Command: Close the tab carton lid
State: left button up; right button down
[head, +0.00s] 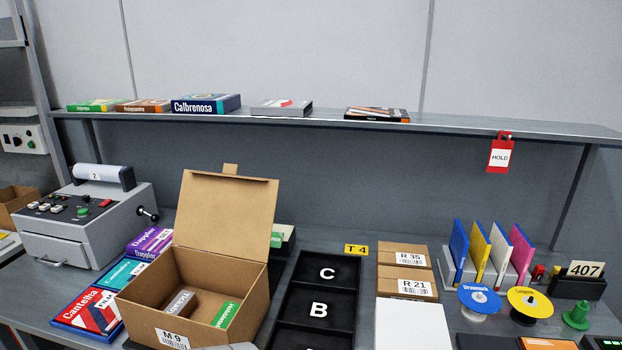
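The tab carton (257,295) is an open brown cardboard box on the bench, left of centre. Its lid (226,214) stands up from the back edge, leaning slightly back, with a small tab (230,169) at the top. A white label reading M 9 (174,340) is on the carton's front. The carton's lower front is cut off by the picture edge. Neither gripper can be made out.
Books (98,308) lie close on the left beside a grey machine (85,220). Black lettered bins (320,270) stand right of the carton, then labelled boxes (404,255). A shelf (330,119) with books runs above and behind the lid.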

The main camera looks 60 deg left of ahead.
aim_at(227, 213)
jog(key=u, duration=0.4)
jog(key=j+u, duration=0.15)
jog(key=u, duration=0.7)
jog(key=j+u, duration=0.1)
jog(key=u, duration=0.3)
